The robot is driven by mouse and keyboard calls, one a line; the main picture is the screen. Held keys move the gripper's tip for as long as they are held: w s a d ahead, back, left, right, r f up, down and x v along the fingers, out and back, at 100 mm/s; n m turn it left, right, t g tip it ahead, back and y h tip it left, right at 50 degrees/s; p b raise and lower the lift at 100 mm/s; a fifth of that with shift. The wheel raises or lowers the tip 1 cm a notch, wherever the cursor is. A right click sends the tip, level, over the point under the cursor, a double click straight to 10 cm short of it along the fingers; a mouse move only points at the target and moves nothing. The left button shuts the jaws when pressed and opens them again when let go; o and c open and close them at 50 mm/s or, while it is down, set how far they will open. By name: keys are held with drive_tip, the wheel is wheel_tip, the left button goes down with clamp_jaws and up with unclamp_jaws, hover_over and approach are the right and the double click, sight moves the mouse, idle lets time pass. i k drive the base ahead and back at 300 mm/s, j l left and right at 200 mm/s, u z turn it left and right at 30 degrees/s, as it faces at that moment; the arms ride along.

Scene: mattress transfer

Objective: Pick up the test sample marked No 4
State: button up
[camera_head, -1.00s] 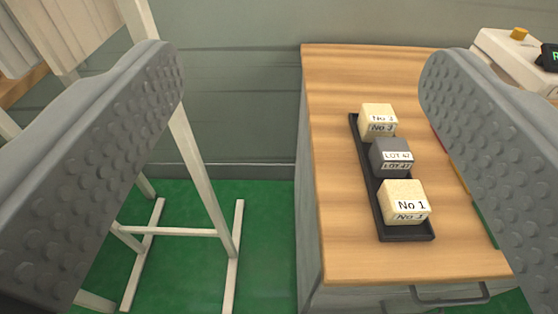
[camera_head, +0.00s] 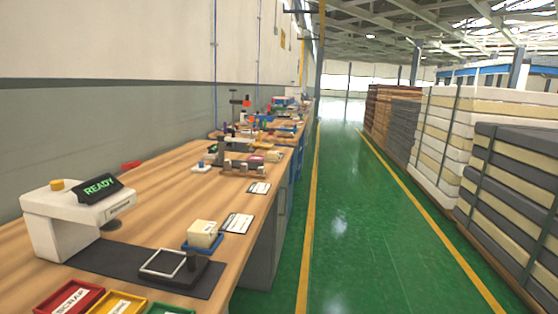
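A cream block (camera_head: 203,233) sits in a small blue tray (camera_head: 190,247) near the bench's right edge. A pale label may be on it, but no number can be read. No block marked No 4 can be made out in this view. My gripper is not in view.
A white machine (camera_head: 62,222) with a READY display (camera_head: 100,188) stands on the wooden bench at left. Before it lie a dark mat (camera_head: 120,262), a flat framed device (camera_head: 165,264), and red (camera_head: 68,298) and yellow (camera_head: 118,303) trays. Mattress stacks (camera_head: 510,180) stand right; the green aisle (camera_head: 350,240) is clear.

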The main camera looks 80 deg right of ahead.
sight(271, 155)
drive_tip(key=z, duration=2.15)
drive_tip(key=i+l+u, duration=0.15)
drive_tip(key=i+l, duration=0.15)
drive_tip(key=i, duration=0.45)
drive_tip(key=i+l+u, duration=0.15)
drive_tip(key=i+l, duration=0.25)
drive_tip(key=i, duration=0.3)
drive_tip(key=i+l+u, duration=0.15)
drive_tip(key=i+l, duration=0.3)
drive_tip(key=i, duration=0.25)
drive_tip(key=i+l+u, duration=0.1)
drive_tip(key=i+l, duration=0.45)
drive_tip(key=i, duration=0.1)
